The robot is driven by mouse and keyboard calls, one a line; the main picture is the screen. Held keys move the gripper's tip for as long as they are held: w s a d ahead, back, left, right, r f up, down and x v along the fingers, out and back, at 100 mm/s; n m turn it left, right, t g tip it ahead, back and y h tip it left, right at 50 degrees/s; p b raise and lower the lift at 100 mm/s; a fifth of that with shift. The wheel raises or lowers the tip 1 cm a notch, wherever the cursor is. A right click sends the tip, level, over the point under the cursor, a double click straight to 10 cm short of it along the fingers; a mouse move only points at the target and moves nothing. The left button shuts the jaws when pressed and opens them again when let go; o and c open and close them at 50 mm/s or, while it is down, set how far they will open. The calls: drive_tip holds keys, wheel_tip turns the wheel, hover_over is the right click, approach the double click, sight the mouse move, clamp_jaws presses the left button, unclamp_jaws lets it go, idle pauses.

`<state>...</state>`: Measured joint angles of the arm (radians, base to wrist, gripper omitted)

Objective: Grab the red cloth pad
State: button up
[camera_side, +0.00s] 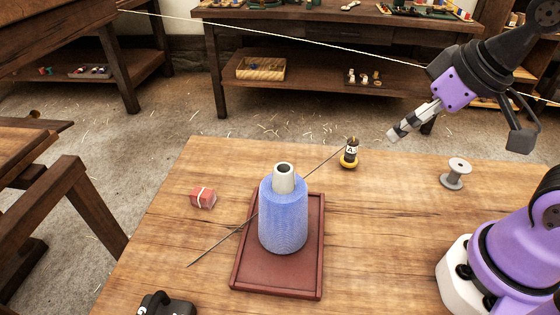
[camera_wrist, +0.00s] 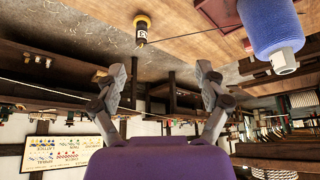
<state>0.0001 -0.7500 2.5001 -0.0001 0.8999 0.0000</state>
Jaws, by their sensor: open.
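A blue yarn cone (camera_side: 284,218) stands on the dark red tray (camera_side: 313,275), between the pad and my arm. A thin rod (camera_side: 208,252) leans across the tray. A black-and-yellow bobbin (camera_side: 350,153) and a grey spool (camera_side: 456,173) stand farther right. A pale cord (camera_side: 270,35) spans the background.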

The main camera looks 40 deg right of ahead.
idle(0.3)
drive_tip(key=n+y, duration=0.4)
drive_tip(key=n, duration=0.7)
hover_over(204, 193)
drive_tip(key=s+d, duration=0.4)
drive_tip(key=s, duration=0.1)
wheel_tip(204, 193, down, 8)
drive_tip(key=shift+g, duration=0.3)
drive_tip(key=x, duration=0.5)
drive_tip(key=shift+a, duration=0.2)
drive_tip(key=x, duration=0.5)
drive_tip(key=shift+w+f, duration=0.15)
drive_tip(key=shift+w, duration=0.25)
drive_tip(key=c, duration=1.1)
